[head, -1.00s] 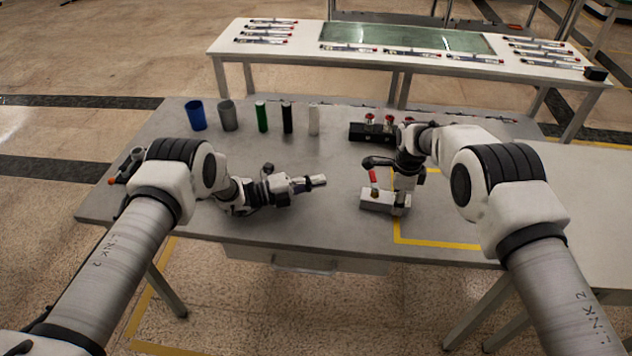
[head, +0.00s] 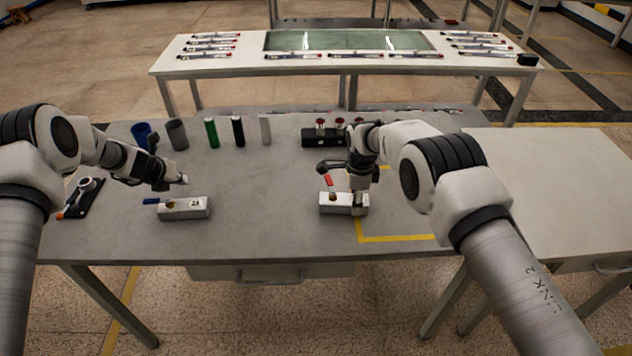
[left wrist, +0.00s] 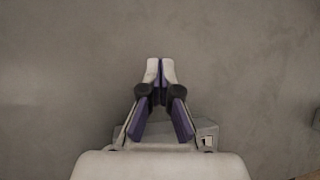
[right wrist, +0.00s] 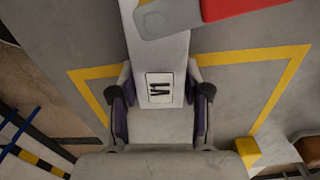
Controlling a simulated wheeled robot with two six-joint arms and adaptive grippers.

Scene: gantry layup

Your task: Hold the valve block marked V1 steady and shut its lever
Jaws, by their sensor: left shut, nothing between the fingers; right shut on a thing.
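The V1 valve block (head: 336,209) is a pale block lying on the grey table, right of centre. Its label (right wrist: 160,88) reads V1 in the right wrist view. Its red lever (head: 328,181) points crosswise to the block, toward the back; it also shows in the right wrist view (right wrist: 235,8). My right gripper (head: 359,204) is shut on the block's right end. My left gripper (head: 183,179) is shut and empty, left of V1 and just behind a second pale block (head: 190,210) with a blue lever (head: 151,201).
A black manifold with red knobs (head: 322,137) stands behind V1. Several cylinders, including a green one (head: 211,133), stand along the back left. A dark fixture with an orange-tipped handle (head: 82,198) lies far left. Table between the two pale blocks is clear.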

